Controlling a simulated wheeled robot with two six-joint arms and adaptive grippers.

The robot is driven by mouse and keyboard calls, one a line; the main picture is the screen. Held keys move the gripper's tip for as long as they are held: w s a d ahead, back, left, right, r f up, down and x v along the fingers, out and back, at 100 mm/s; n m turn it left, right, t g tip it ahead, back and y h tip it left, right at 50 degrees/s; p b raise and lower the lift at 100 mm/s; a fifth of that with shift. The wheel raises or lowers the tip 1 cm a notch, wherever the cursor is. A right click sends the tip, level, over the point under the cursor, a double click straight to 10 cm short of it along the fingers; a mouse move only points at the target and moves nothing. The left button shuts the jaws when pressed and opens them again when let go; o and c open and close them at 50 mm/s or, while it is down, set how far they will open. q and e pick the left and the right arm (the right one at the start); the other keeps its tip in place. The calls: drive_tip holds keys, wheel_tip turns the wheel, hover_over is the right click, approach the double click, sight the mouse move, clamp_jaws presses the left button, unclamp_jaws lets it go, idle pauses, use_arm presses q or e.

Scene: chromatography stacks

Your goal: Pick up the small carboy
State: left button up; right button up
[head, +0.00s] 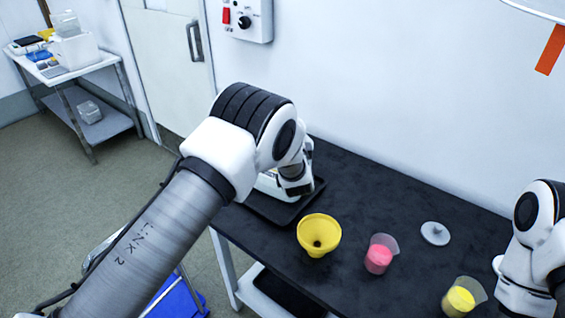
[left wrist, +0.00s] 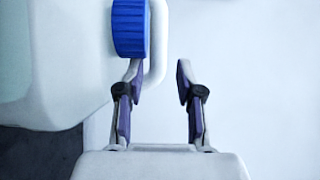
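The small carboy (left wrist: 70,60) fills the left of the left wrist view, a whitish jug with a ribbed blue cap (left wrist: 130,28) and a pale loop handle (left wrist: 158,45). My left gripper (left wrist: 160,72) is open and empty. The lower bend of the handle shows between its fingertips, and the left fingertip overlaps the handle's edge just under the cap; I cannot tell whether they touch. In the head view my left arm hides the gripper fingers and most of what stands on the black tray (head: 262,208). My right arm enters at the right edge, its fingers out of view.
The dark bench (head: 345,200) holds a yellow funnel (head: 319,229), a pink-filled beaker (head: 379,257), a yellow-filled beaker (head: 460,300) near my right arm, and a grey lid-like disc (head: 435,233). The wall stands close behind. A white side table (head: 70,72) is far left.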

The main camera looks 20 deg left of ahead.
use_arm(q)
drive_tip(key=shift+w+a+r, duration=0.15)
drive_tip(key=shift+w+r, duration=0.1)
drive_tip(key=shift+w, duration=0.15)
drive_tip(key=x, duration=0.1)
drive_tip(key=p+x, duration=0.1)
drive_tip(key=x, duration=0.3)
drive_tip(key=shift+w+f+p, duration=0.25)
drive_tip(key=shift+f+p, duration=0.15)
drive_tip(key=shift+s, duration=0.1)
clamp_jaws()
drive_tip(key=shift+r, duration=0.2)
